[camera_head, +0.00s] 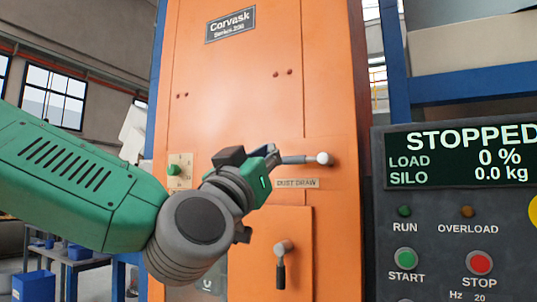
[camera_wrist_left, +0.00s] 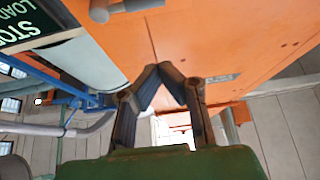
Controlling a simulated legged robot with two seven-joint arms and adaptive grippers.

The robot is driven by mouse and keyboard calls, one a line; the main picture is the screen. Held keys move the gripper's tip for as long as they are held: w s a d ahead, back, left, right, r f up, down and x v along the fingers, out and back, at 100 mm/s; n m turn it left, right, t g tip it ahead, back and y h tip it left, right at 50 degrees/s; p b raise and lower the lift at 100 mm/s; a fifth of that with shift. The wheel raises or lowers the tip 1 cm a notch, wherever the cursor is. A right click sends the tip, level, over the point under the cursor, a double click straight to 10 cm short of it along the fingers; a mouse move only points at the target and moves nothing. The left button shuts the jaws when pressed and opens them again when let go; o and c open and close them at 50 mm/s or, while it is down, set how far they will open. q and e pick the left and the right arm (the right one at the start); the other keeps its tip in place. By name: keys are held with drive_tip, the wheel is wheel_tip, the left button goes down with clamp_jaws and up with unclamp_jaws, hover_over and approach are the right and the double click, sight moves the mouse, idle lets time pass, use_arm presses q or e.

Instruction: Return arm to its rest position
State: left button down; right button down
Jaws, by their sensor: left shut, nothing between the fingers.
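My left arm (camera_head: 85,185), green and grey, comes in from the left in the head view. My left gripper (camera_head: 273,151) is in front of the orange cabinet (camera_head: 240,90), just left of the grey lever with the pale knob (camera_head: 325,158) above the DUST DRAW label. Part of the lever's left end is close behind the fingers; I cannot tell whether they touch. In the left wrist view the two dark fingers (camera_wrist_left: 167,75) lean together at their tips with nothing between them. My right gripper is in neither view.
A control panel (camera_head: 455,240) on the right reads STOPPED, load 0 %, silo 0.0 kg. A lower door handle (camera_head: 282,255) sticks out of the cabinet below my gripper. A green knob (camera_head: 174,170) is on its left side. Blue posts (camera_head: 394,60) stand at the right.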

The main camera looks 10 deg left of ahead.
use_arm(q)
drive_tip(key=shift+d, duration=0.45)
